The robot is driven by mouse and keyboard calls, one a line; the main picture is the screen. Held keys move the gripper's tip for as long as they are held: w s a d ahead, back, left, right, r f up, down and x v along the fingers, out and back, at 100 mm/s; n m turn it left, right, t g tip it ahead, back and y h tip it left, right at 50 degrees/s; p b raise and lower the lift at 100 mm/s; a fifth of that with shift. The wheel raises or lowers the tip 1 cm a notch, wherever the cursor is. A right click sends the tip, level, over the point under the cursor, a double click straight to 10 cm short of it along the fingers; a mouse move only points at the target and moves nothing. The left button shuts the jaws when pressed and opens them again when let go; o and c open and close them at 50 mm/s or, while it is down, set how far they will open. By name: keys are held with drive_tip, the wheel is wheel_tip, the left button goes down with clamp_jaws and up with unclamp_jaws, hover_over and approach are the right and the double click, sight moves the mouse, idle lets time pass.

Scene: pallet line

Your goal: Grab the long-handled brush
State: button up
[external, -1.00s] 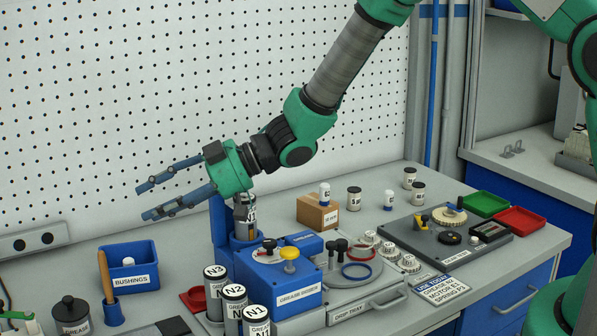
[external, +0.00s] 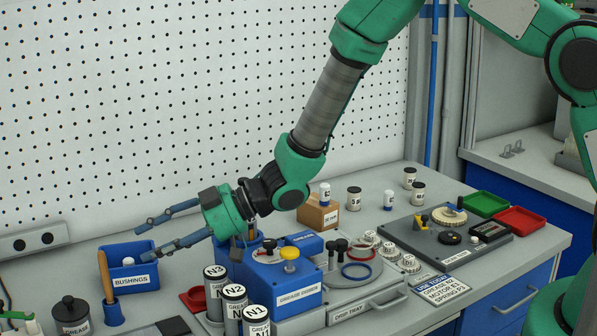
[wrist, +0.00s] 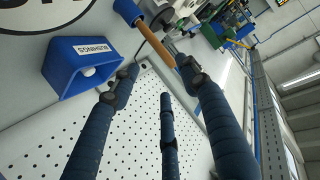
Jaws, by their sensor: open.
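The long-handled brush (external: 105,272) stands nearly upright in a small blue cup (external: 113,314) at the left of the bench. Only its wooden handle shows; its lower end is hidden in the cup. In the wrist view the handle (wrist: 157,45) rises from the cup (wrist: 127,11), its free end close to my right fingertip in the picture. My gripper (external: 143,242) is open and empty, its fingers pointing left, above and to the right of the brush, apart from it in the external view. The wrist view shows the spread fingers of my gripper (wrist: 157,76).
A blue bushings bin (external: 133,283) stands right behind the brush cup, below my fingers. A dark grease pot (external: 71,316) is to the left. Grease cans N1 to N3 (external: 234,303) and a blue grease dosing unit (external: 285,277) stand to the right. The pegboard (external: 150,110) rises behind.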

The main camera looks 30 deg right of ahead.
sight(118, 261)
drive_tip(key=x, duration=0.7)
drive_tip(key=shift+s+a+f, duration=0.1)
drive_tip(key=shift+f, duration=0.05)
drive_tip(key=shift+a, duration=0.1)
drive_tip(key=shift+b+x, duration=0.45)
drive_tip(key=shift+x, duration=2.1)
drive_tip(key=shift+f, duration=0.15)
drive_tip(key=shift+c, duration=0.3)
drive_tip(key=c, duration=1)
